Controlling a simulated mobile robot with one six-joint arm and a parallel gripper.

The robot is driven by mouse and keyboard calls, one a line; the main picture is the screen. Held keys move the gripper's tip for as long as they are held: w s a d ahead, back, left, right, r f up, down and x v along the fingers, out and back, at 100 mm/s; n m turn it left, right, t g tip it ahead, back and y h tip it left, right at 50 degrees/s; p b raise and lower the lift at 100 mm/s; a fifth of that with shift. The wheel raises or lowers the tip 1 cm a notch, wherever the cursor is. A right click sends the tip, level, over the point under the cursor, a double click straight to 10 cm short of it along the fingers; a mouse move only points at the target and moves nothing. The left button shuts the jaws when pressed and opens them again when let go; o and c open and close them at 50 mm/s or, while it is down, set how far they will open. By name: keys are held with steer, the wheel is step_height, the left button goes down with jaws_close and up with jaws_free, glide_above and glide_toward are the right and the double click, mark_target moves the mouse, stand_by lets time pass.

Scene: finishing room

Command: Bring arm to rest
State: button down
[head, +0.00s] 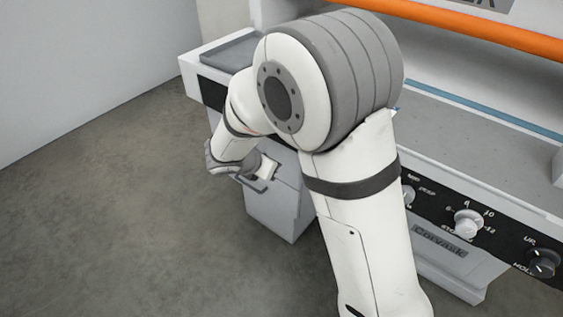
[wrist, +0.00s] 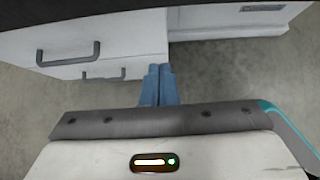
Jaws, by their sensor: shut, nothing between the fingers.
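My gripper (wrist: 160,70) shows in the wrist view as two blue fingers pressed together, with nothing between them. The fingers point toward the front of a white drawer cabinet and the floor beside it. In the head view my arm rises from the bottom and bends over to the left. Its wrist hangs in front of the cabinet (head: 279,212), close to the upper drawer handle. The fingers cannot be made out in the head view.
A machine with a control panel (head: 437,213) and knobs stands behind and right of my arm. An orange bar (head: 485,31) crosses above it. Drawer handles (wrist: 70,56) stick out in the wrist view. Open concrete floor (head: 110,215) lies to the left.

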steer(key=shift+v, duration=1)
